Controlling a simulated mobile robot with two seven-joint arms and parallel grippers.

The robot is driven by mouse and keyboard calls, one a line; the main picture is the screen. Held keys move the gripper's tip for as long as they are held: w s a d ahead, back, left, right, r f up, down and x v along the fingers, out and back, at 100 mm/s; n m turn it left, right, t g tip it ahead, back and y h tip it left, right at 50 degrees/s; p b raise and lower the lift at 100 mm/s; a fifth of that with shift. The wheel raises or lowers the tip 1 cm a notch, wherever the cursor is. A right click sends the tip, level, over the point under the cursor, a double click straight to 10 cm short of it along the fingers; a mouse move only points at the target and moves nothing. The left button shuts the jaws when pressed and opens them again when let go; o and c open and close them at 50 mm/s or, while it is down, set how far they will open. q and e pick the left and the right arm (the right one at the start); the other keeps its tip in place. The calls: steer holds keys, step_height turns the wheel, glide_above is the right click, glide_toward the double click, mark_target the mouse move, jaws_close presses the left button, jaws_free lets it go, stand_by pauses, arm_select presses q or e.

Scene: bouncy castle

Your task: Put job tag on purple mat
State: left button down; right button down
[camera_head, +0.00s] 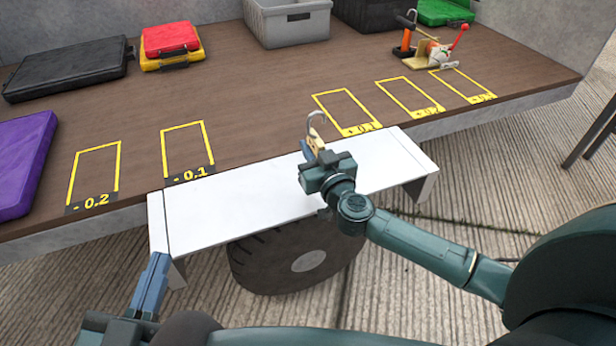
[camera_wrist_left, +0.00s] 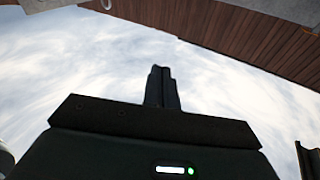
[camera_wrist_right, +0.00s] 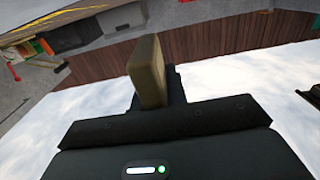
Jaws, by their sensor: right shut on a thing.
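The job tag (camera_head: 317,141) is a small tan piece with a grey hook at its top. My right gripper (camera_head: 309,152) is shut on it and holds it up near the back edge of the white shelf. In the right wrist view the tan tag (camera_wrist_right: 148,72) stands upright at the fingers, hiding part of them. The purple mat (camera_head: 22,165) lies at the far left of the brown table, cut by the picture's edge. My left gripper (camera_head: 154,277) is at lower left, in front of the white shelf. Its fingers (camera_wrist_left: 161,87) are together and empty.
The brown table carries yellow marked boxes (camera_head: 95,175), a black case (camera_head: 68,70), red and yellow cases (camera_head: 172,45), a grey bin (camera_head: 288,22) and a toggle clamp (camera_head: 430,52). The white shelf (camera_head: 235,208) is bare. The table between mat and shelf is clear.

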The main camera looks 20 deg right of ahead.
steer(key=shift+f+b, duration=0.3)
steer(key=shift+f, duration=0.5)
step_height(320, 180, down, 3)
steer(key=b, duration=0.2)
steer(key=shift+f+b, duration=0.1)
steer(key=shift+b, duration=0.3)
steer(key=shift+f, duration=0.25)
steer(key=shift+r, duration=0.15)
arm_select(q)
steer(key=shift+w+d+r+t+h, duration=0.2)
steer(key=shift+w+r+t+h, duration=0.15)
steer(key=shift+r+h, duration=0.25)
arm_select(e)
steer(key=c, duration=1.4)
jaws_free()
